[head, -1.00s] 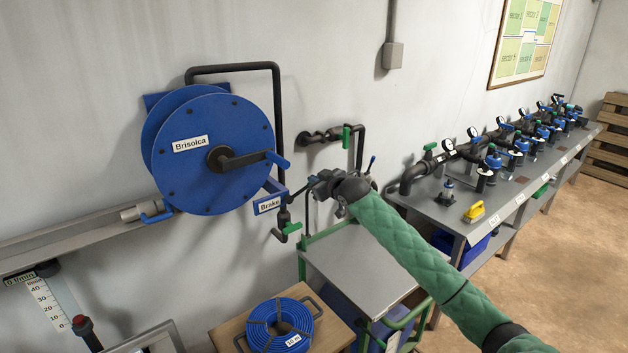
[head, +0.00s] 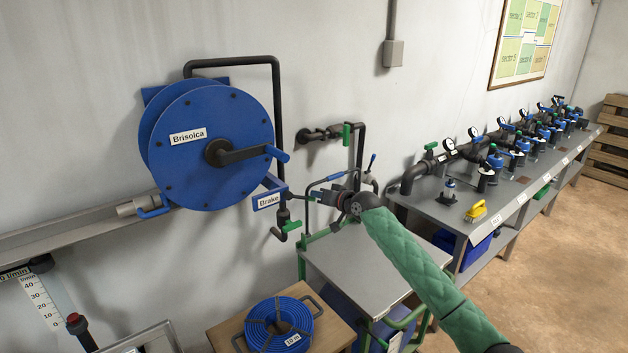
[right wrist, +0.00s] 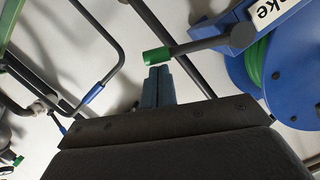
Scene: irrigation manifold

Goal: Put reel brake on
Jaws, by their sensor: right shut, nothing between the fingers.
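The blue hose reel (head: 240,120) hangs on the wall with a crank on its face. Below its right side is a blue bracket labelled "Brake" (head: 268,201). In the right wrist view, a dark brake lever (right wrist: 200,45) with a green tip (right wrist: 157,56) comes out of a round pivot beside the label. My right gripper (head: 318,195) is shut and empty, to the right of the bracket. In the right wrist view its closed fingertips (right wrist: 158,73) are right at the green tip; I cannot tell whether they touch. My left gripper is not in view.
A black pipe with a green valve handle (head: 291,226) runs just below the bracket. A grey-topped cart (head: 365,270) stands under my right arm. A coiled blue hose (head: 280,325) lies on a wooden stand. The manifold bench (head: 450,210) is at right.

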